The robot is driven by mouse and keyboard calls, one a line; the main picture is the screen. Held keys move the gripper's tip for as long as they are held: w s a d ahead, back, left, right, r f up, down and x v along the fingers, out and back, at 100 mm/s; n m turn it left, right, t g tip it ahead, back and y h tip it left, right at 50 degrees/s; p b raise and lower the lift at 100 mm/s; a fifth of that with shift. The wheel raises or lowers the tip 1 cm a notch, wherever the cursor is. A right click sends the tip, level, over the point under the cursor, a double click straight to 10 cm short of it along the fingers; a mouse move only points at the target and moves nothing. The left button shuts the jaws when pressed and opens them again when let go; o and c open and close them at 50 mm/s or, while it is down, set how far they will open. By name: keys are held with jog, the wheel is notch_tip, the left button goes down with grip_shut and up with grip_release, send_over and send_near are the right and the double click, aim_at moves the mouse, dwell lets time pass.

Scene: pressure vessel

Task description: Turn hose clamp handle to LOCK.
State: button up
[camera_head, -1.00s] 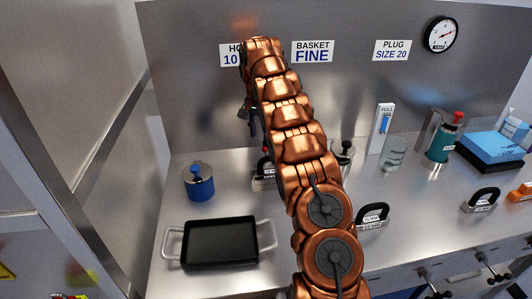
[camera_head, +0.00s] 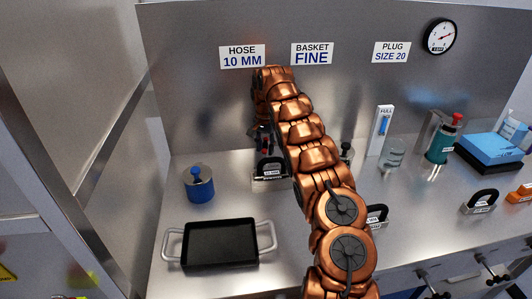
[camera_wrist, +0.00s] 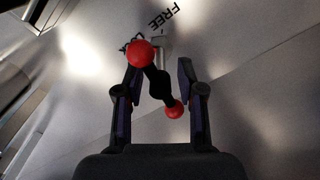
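The clamp handle (camera_wrist: 160,84) is a dark bar with a red ball at each end, in the wrist view. One ball is at the upper left, the other at the lower right. The word FREE (camera_wrist: 165,15) shows behind it; another word, partly hidden by the upper ball, looks like LOCK (camera_wrist: 127,47). My gripper (camera_wrist: 161,72) is open, with a finger on each side of the handle. The upper ball overlaps the left finger; I cannot tell whether they touch. In the head view my gripper (camera_head: 262,143) is small and dark at the back wall, and the handle is hard to make out.
A block with a black arched handle (camera_head: 269,179) stands just below my gripper. A blue pot (camera_head: 199,188) and a black tray (camera_head: 219,243) are to its left. My arm hides part of the counter's middle. The HOSE 10 MM sign (camera_head: 242,56) hangs above.

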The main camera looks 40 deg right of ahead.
jog(key=shift+f+p, duration=0.3)
jog(key=shift+f, duration=1.3)
grip_shut()
